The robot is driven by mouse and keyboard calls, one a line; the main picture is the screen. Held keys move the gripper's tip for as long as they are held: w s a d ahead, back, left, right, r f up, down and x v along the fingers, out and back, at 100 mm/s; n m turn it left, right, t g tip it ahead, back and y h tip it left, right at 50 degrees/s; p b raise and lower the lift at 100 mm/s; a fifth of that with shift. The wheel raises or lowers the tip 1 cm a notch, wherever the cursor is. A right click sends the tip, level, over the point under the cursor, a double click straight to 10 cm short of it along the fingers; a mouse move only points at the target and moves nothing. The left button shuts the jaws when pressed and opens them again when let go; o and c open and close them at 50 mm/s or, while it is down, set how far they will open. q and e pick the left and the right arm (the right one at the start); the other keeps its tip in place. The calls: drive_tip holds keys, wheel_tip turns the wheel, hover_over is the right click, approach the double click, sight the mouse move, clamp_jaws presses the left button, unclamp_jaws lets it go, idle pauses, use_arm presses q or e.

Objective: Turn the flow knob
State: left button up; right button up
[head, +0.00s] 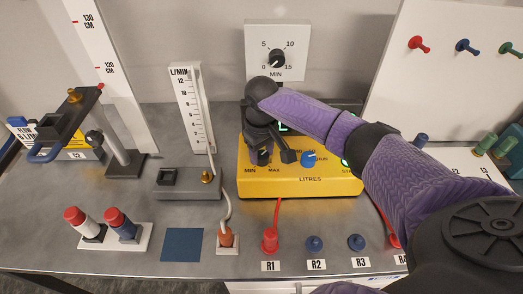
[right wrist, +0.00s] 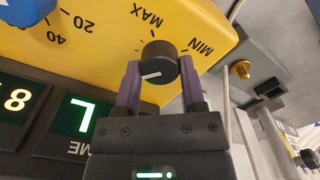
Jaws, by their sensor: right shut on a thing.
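The flow knob (right wrist: 158,62) is a black round knob with a white pointer line, on the yellow pump box (head: 300,190) between its MIN and MAX marks. In the right wrist view the pointer line lies toward the left of the picture, on the MAX side rather than toward MIN. My right gripper (head: 263,153) reaches down to the front of the box; in the right wrist view its two purple fingers (right wrist: 158,82) are shut on the knob, one on each side. In the head view the gripper mostly hides the knob. My left gripper is not in view.
A blue knob (head: 309,159) sits just right of the gripper. A timer dial (head: 277,59) is on the wall behind. A flow meter (head: 192,110) on a grey base stands left of the box. Red and blue plugs (head: 270,242) line the front edge.

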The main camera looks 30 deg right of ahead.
clamp_jaws()
drive_tip(key=shift+r+n+p, duration=0.35)
drive_tip(key=shift+n+p, duration=0.35)
drive_tip(key=shift+p, duration=0.5)
drive_tip(key=shift+f+n, duration=0.1)
drive_tip(key=shift+n, duration=0.3)
drive_tip(key=shift+f, duration=0.15)
drive_tip(key=o, duration=0.7)
unclamp_jaws()
drive_tip(key=o, duration=0.4)
